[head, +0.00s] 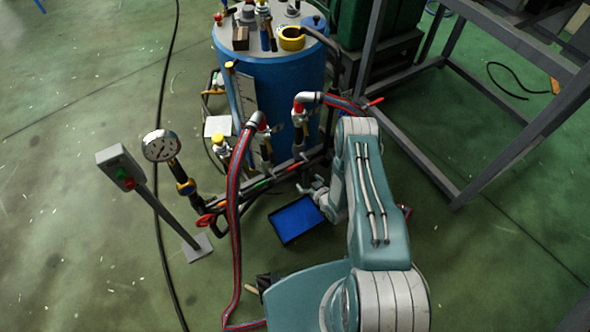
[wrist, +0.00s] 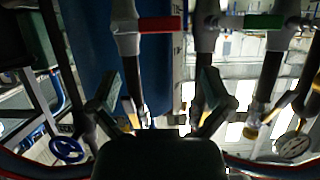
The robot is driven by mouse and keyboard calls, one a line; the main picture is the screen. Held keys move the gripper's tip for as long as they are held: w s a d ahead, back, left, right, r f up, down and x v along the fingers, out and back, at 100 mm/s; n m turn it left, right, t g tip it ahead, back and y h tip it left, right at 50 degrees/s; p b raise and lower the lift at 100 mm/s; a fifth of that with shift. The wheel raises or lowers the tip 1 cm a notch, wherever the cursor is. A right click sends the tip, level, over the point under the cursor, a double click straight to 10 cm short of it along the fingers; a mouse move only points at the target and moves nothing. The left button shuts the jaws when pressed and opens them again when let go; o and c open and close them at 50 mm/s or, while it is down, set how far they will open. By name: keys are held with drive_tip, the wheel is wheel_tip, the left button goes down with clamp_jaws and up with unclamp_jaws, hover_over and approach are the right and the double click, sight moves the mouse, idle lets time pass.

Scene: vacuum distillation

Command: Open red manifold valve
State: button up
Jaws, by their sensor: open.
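The red manifold valve handle (wrist: 160,24) shows at the top of the wrist view, lying crosswise on a grey valve body. In the head view my gripper (head: 316,194) is beside the manifold, partly hidden by my arm.
A green handle (wrist: 265,21) sits beside the red one. The blue tank (head: 262,85) stands behind the manifold. Red-blue hoses (head: 235,190) arch close by. A gauge (head: 160,146) and a switch post (head: 122,168) stand left. A blue tray (head: 298,219) lies below my gripper.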

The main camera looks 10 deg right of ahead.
sight(294, 168)
drive_tip(key=x, duration=1)
drive_tip(key=shift+c, duration=0.3)
drive_tip(key=shift+s, duration=0.1)
drive_tip(key=c, duration=1)
